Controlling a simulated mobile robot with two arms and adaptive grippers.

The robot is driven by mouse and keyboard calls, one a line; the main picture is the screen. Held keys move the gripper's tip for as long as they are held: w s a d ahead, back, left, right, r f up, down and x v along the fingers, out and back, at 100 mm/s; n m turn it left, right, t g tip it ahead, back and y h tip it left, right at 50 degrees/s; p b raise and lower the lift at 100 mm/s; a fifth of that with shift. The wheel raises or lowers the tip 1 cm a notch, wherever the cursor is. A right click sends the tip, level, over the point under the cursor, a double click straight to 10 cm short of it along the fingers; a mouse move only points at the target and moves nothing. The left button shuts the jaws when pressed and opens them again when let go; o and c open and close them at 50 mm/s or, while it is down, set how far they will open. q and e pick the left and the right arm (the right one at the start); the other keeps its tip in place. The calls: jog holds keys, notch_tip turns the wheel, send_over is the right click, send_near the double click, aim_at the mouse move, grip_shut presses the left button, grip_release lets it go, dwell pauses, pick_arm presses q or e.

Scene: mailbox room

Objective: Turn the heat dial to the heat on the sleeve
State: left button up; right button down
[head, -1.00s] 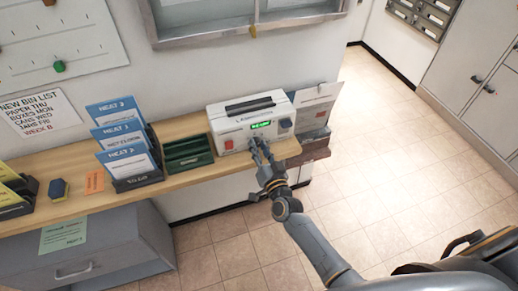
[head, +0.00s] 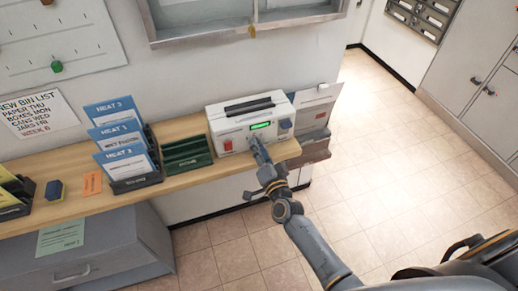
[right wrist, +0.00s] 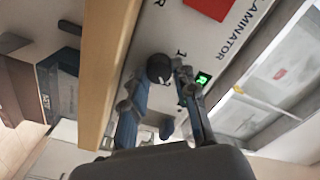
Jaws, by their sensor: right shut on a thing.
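The white laminator (head: 222,128) stands at the right end of the wooden shelf, with a lit green display (head: 260,126) too small to read. In the right wrist view its dark round heat dial (right wrist: 158,68) sits between my fingers, with a "1" printed beside it. My right gripper (head: 258,150) is at the laminator's front, below the display, shut on the dial; it also shows in the right wrist view (right wrist: 163,85). Blue-topped sleeves (head: 115,108) marked with HEAT numbers stand in a dark holder to the left. My left gripper is out of view.
A green tray (head: 187,155) stands just left of the laminator, and a holder with a pale sheet (head: 318,97) to its right. The floor at right is clear.

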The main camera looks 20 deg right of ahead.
jog(key=c, duration=1.1)
grip_release()
jog(key=shift+o, duration=0.2)
jog(key=s, duration=1.2)
jog(key=shift+d, duration=0.2)
